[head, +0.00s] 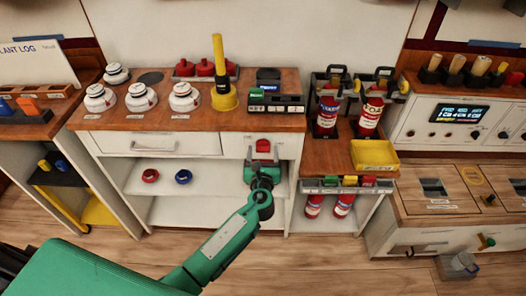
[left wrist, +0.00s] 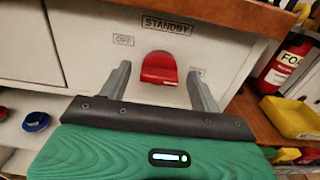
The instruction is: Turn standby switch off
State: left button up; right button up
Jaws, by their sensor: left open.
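The standby switch is a red lever (left wrist: 159,68) on the white cabinet front, under a STANDBY label (left wrist: 166,25). An OFF label (left wrist: 123,40) is to its upper left; a second label at its lower right is mostly hidden by a finger. In the head view the red switch (head: 263,145) sits just below the counter edge. My left gripper (head: 262,160) is in front of the switch. In the left wrist view its two fingers (left wrist: 158,88) are open, one on each side of the red lever, with gaps visible. My right gripper is not in view.
The wooden counter (head: 200,118) overhangs just above the switch. A drawer (head: 157,143) is to the left; red and blue rings (head: 183,176) are on the shelf below. Fire extinguishers (head: 370,108) and a yellow tray (head: 375,154) are to the right.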

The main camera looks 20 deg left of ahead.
pick_arm(q)
jog(key=shift+w+a, duration=0.1)
jog(key=shift+w, duration=0.25)
jog(key=shift+c, duration=0.4)
jog(key=c, duration=0.9)
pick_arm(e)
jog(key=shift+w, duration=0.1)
pick_arm(q)
jog(key=shift+a+f+n+b, duration=0.15)
jog(key=shift+n+b, duration=2.5)
jog(key=shift+n, duration=1.9)
jog(key=shift+a+f+n+b, duration=0.1)
jog(key=shift+n+b, duration=2.55)
jog(key=shift+n, duration=1.9)
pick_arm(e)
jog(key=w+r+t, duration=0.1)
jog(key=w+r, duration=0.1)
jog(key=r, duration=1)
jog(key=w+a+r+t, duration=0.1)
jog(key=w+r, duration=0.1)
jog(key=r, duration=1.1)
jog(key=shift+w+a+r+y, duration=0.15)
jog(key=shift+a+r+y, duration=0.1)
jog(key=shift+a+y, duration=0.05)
